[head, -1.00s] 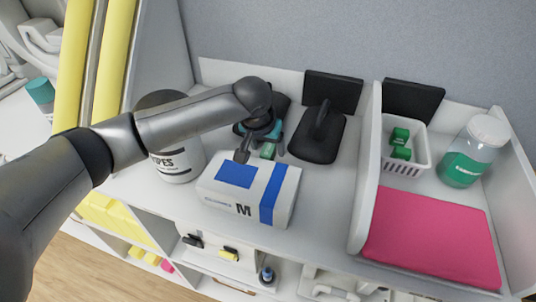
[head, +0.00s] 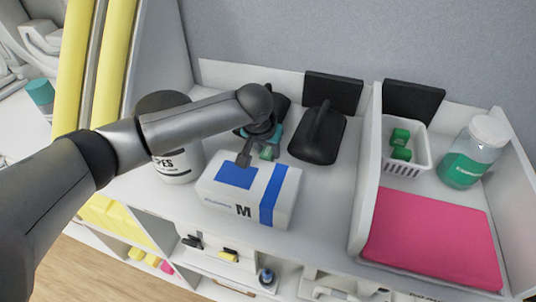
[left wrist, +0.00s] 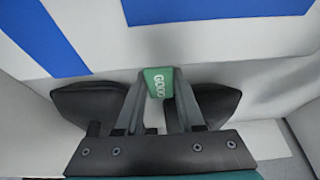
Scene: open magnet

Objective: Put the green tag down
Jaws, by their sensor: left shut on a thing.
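The green tag (left wrist: 158,83) shows in the left wrist view between the fingertips of my left gripper (left wrist: 157,95), with white lettering on it. In the head view the tag (head: 267,153) is a small green patch just behind the white and blue box. My left gripper (head: 262,150) is shut on the tag, pointing down between the box and the dark scanner-like things behind. The wrist hides part of it. Whether the tag touches the shelf I cannot tell. My right gripper is in neither view.
The white and blue box (head: 225,198) stands close in front. A wipes tub (head: 180,160) is at left, a black device (head: 318,136) at right. Beyond a divider are a white basket (head: 407,166) with green items, a jar (head: 470,155) and a pink pad (head: 430,235).

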